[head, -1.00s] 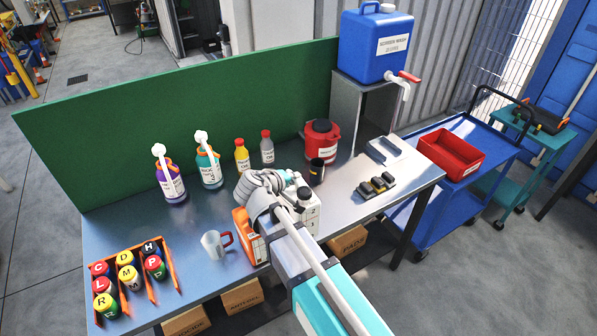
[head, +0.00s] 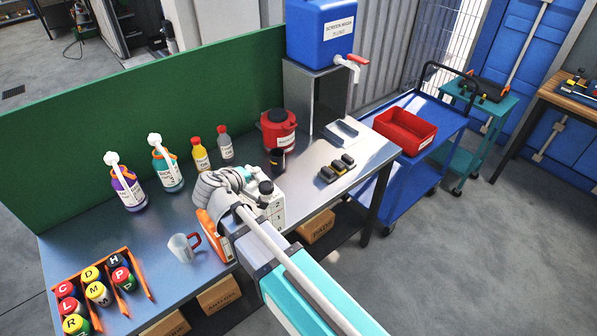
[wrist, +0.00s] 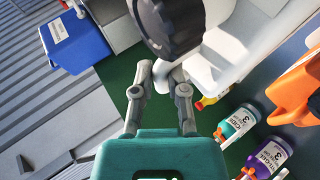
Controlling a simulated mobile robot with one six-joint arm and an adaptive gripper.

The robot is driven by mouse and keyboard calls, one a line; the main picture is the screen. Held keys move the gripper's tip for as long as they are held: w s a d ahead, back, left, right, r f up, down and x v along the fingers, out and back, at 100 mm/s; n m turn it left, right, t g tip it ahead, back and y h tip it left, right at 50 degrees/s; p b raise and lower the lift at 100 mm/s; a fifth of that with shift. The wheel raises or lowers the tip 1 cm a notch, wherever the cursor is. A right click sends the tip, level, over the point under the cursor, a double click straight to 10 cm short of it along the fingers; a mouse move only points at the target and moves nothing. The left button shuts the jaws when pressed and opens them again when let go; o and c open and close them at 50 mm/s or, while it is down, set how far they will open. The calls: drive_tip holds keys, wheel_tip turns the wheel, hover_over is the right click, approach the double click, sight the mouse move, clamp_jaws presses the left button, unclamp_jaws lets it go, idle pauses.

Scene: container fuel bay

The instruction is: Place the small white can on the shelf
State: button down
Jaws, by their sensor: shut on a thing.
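The small white can (head: 278,207) has a black cap and stands upright at the workbench's front edge, right of an orange can (head: 214,236). I cannot tell whether it touches the bench. My gripper (head: 246,180) is at its top, partly hidden behind the arm and can in the head view. In the wrist view my gripper (wrist: 162,76) is shut on a white part of the can, probably its handle. The can's black cap (wrist: 170,24) and white body (wrist: 232,55) fill the top there. A lower shelf under the workbench (head: 347,210) holds cardboard boxes and is partly hidden.
Purple (head: 128,192) and teal (head: 170,175) pump bottles stand near the green panel. A clear jug (head: 182,247) is left of the orange can. A blue trolley (head: 420,165) is at the right.

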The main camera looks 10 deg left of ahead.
drive_tip(key=shift+f, duration=0.1)
wheel_tip(320, 180, down, 8)
drive_tip(key=b, duration=0.8)
drive_tip(key=shift+f, duration=0.15)
drive_tip(key=shift+w, duration=0.1)
idle(0.3)
